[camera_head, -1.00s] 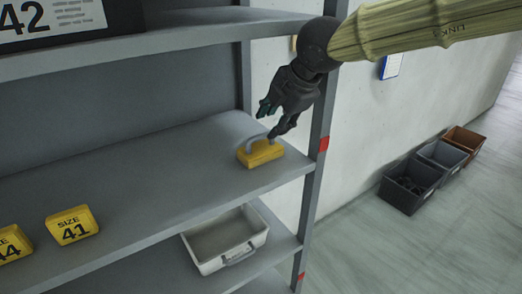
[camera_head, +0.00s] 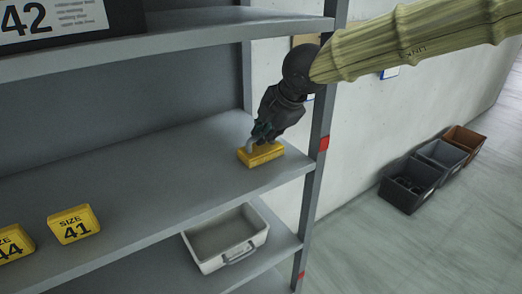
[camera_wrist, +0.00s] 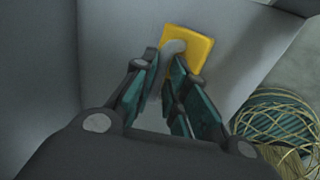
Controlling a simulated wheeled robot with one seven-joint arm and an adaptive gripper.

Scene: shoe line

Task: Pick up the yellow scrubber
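The yellow scrubber (camera_head: 265,157) lies on the middle grey shelf near its right end. It is a yellow block with a grey arched handle (camera_head: 251,143) on top. My gripper (camera_head: 260,139) points down at it, with its fingertips at the handle. In the wrist view the scrubber (camera_wrist: 194,50) is just beyond the fingertips. My gripper (camera_wrist: 160,58) has its teal-padded fingers drawn close together, one on either side of the handle's near end. I cannot tell whether both pads touch the handle. The scrubber still rests on the shelf.
Yellow size tags, one reading 41 (camera_head: 74,224), stand on the same shelf to the left. A grey shelf post (camera_head: 318,150) is close on the right. The upper shelf (camera_head: 200,39) is above. A white bin (camera_head: 215,265) sits below. Floor bins (camera_head: 410,186) stand by the wall.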

